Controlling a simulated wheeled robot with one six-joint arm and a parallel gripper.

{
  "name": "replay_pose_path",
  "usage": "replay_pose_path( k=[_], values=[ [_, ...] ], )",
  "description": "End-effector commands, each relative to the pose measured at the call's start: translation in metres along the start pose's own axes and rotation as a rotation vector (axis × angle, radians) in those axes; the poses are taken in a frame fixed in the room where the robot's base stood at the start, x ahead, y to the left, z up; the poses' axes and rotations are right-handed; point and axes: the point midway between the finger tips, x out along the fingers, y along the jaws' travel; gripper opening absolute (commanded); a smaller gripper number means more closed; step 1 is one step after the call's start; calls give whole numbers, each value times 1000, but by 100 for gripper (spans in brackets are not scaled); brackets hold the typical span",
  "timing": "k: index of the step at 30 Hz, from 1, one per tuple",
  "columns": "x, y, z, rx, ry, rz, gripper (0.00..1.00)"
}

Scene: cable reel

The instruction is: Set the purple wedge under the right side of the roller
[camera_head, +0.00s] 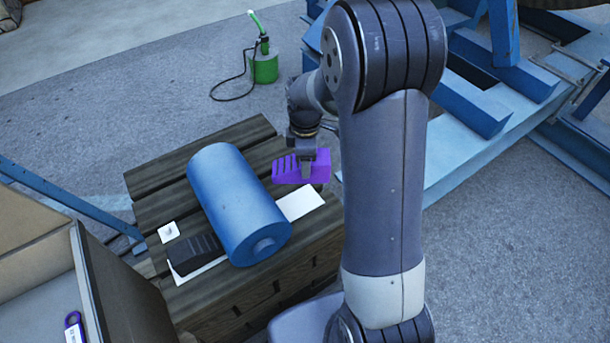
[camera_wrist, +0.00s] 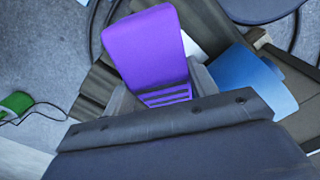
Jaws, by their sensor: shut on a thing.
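The purple wedge (camera_head: 291,170) is held above the right part of the wooden crate, to the right of the blue roller. It also fills the middle of the wrist view (camera_wrist: 148,50). My gripper (camera_head: 308,169) is shut on the purple wedge. The blue roller (camera_head: 235,200) lies on the crate top, and its edge shows at the right in the wrist view (camera_wrist: 255,80). A black wedge (camera_head: 196,252) sits against the roller's left side. A white patch (camera_head: 300,203) lies on the crate to the right of the roller, below the held wedge.
The slatted wooden crate (camera_head: 160,207) carries the roller. A small white square (camera_head: 168,232) lies at its left. An open box (camera_head: 115,285) stands at the front left. A green can (camera_head: 265,68) with a hose stands behind. Blue steel framing (camera_head: 465,150) is at the right.

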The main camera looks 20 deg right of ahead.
Motion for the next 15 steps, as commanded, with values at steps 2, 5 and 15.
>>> replay_pose_path(
  k=[2, 5, 15],
  values=[
    [15, 2, 0, -129, 1, 3, 13],
    [23, 2, -1, -277, 0, 4, 13],
    [35, 4, -1, -556, 0, 3, 13]
  ],
)
